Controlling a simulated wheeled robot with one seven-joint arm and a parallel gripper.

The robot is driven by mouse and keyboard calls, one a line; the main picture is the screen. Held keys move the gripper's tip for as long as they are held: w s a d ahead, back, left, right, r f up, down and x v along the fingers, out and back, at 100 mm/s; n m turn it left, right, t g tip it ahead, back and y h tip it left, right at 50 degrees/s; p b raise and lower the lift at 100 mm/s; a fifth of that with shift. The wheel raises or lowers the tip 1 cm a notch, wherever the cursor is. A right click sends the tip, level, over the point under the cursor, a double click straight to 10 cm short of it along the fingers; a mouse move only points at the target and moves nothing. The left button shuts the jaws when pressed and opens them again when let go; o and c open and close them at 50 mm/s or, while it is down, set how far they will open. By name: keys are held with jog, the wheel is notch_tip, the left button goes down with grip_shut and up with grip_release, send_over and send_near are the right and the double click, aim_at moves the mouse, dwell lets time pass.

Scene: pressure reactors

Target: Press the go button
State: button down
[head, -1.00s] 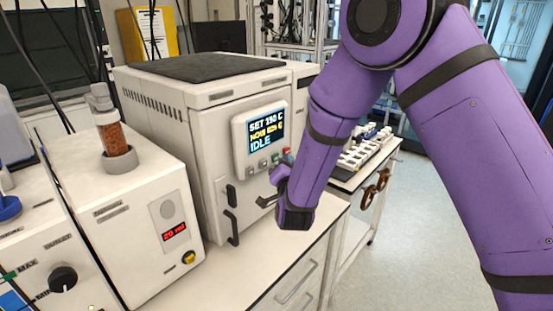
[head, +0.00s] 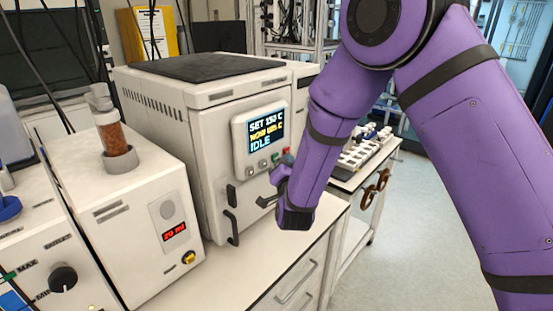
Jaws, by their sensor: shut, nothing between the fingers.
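The reactor's control panel (head: 259,136) is on the front of the large white unit. Its screen shows a SET line, a NOW line and the word IDLE. Below the screen is a row of small buttons: grey ones at the left, then a green button (head: 275,158) and a red one beside it at the right. The labels are too small to read, so I cannot tell for sure which is go. My gripper (head: 264,202) is shut and empty, below and in front of the panel, with its dark fingertips pointing left. It appears apart from the buttons.
A black door handle (head: 232,227) sticks out from the unit's front, left of my gripper. A smaller white device (head: 128,225) with a red readout stands at the left. Bare white bench (head: 245,268) lies in front. A side table with small white parts stands behind my arm.

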jog(key=shift+w+a, duration=0.1)
dwell(0.3)
jog(key=shift+w+a, duration=0.2)
jog(key=shift+a, duration=0.05)
jog(key=shift+w+a, duration=0.2)
jog(key=shift+a, duration=0.05)
dwell(0.8)
dwell(0.4)
jog(key=shift+s+d, duration=0.5)
jog(key=shift+d, duration=0.1)
jog(key=s+d, duration=0.1)
jog(key=d, duration=0.1)
jog(key=s+d, duration=0.2)
dwell(0.5)
jog(key=shift+r, duration=0.1)
dwell(0.4)
